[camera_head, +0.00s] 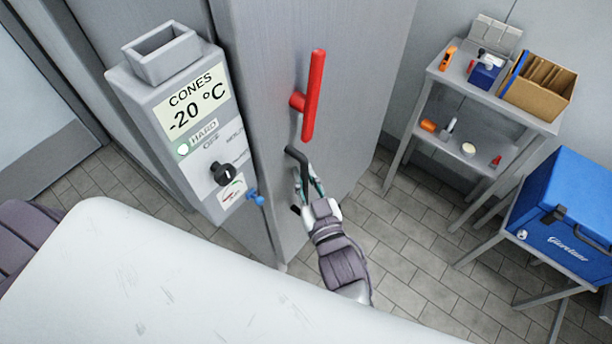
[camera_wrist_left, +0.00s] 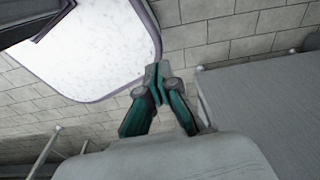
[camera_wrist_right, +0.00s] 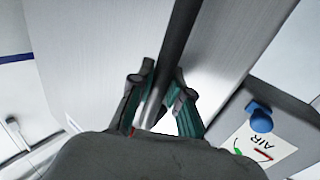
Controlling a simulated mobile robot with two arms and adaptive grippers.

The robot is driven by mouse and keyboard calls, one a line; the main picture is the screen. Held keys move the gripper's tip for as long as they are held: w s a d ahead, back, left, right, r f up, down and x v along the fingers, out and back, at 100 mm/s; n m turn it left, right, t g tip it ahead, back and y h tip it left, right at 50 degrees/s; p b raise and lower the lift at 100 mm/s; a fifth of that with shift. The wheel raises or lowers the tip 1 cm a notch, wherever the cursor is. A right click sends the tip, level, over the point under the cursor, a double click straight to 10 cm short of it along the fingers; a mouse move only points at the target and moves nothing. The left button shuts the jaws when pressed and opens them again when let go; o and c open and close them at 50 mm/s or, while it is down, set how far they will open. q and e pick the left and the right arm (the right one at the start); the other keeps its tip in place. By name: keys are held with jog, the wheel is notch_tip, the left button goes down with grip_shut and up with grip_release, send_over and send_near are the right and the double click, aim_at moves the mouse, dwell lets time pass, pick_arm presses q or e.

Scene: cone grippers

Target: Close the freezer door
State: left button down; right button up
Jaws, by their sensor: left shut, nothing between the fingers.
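The tall grey freezer door (camera_head: 355,60) stands right of the control box in the head view, with a red upright handle (camera_head: 314,95) high on it. A dark bar handle (camera_head: 297,155) sits below the red one. My right gripper (camera_head: 305,178) is at this dark handle. In the right wrist view the bar (camera_wrist_right: 178,40) runs between its two fingers (camera_wrist_right: 163,82), which lie close on either side of it. I cannot tell how far the door stands open. My left gripper (camera_wrist_left: 158,78) is shut and empty above the floor, beside the white tabletop (camera_wrist_left: 95,45).
The control box (camera_head: 175,110) reads "CONES -20 °C" and has a black knob and a blue valve (camera_head: 257,198). A white table (camera_head: 150,285) fills the front left. A grey shelf (camera_head: 470,105) and a blue cooler (camera_head: 565,215) stand at right. Tiled floor between is free.

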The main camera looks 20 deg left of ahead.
jog(key=o, duration=0.5)
jog(key=shift+a+r, duration=0.1)
jog(key=shift+a, duration=0.45)
jog(key=shift+c, duration=0.2)
jog(key=shift+s+d, duration=0.3)
jog(key=shift+d, duration=0.15)
pick_arm(q)
jog(key=shift+w+a+f, duration=0.1)
jog(key=shift+a, duration=0.4)
pick_arm(e)
jog(key=v, duration=1.1)
jog(key=shift+a, duration=0.15)
